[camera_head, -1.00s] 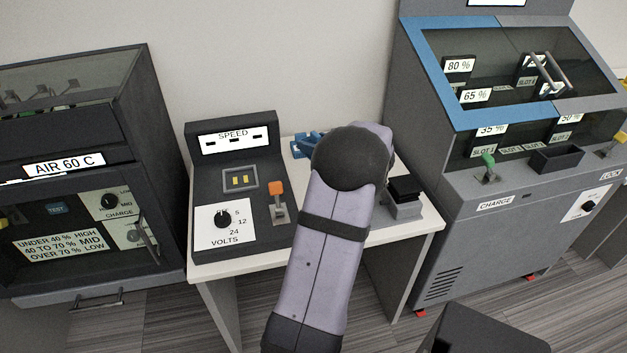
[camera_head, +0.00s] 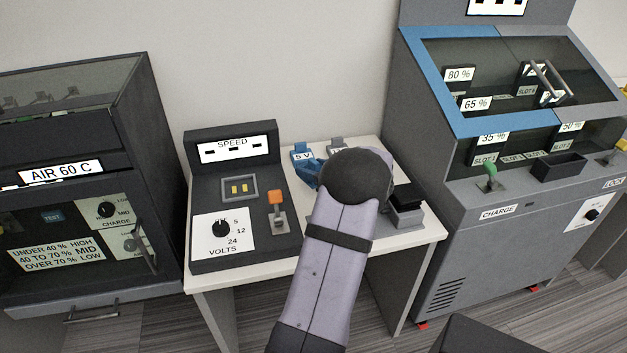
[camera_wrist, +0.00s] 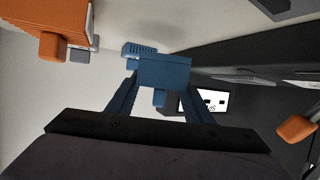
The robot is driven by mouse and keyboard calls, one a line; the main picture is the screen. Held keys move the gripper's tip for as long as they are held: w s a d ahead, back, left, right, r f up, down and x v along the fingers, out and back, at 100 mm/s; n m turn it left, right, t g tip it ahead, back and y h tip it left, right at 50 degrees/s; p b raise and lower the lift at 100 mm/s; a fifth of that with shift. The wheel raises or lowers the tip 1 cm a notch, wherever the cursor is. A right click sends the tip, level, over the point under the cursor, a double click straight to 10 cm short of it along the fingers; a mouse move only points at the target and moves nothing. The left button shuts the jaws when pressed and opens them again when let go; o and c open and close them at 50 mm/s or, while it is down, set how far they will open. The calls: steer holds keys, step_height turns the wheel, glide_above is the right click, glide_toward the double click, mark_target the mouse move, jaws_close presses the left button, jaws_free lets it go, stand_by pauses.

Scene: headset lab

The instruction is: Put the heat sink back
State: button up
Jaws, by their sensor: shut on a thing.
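My gripper (camera_wrist: 162,85) shows in the wrist view with two blue fingers closed on a blue block (camera_wrist: 165,71). A ribbed blue part (camera_wrist: 138,48) sits just behind the block; I cannot tell whether they are one piece, or which is the heat sink. In the head view my arm hides most of the gripper and what it holds. A blue piece with a 5 V label (camera_head: 302,152) shows on the white table (camera_head: 225,277), just left of my wrist. A grey labelled piece (camera_head: 337,144) stands behind my wrist.
The speed panel (camera_head: 265,170) with an orange lever (camera_head: 276,199) stands left of my arm. An orange block (camera_wrist: 45,22) shows upper left in the wrist view. The charging cabinet (camera_head: 455,215) stands further right.

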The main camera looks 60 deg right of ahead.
steer(key=shift+f+b, duration=0.5)
steer(key=shift+f, duration=1.35)
steer(key=shift+f, duration=0.2)
steer(key=o, duration=1.2)
steer(key=shift+r, duration=0.1)
steer(key=shift+r, duration=0.15)
steer(key=p+v, duration=0.1)
steer(key=v, duration=1.1)
steer(key=shift+p, duration=0.4)
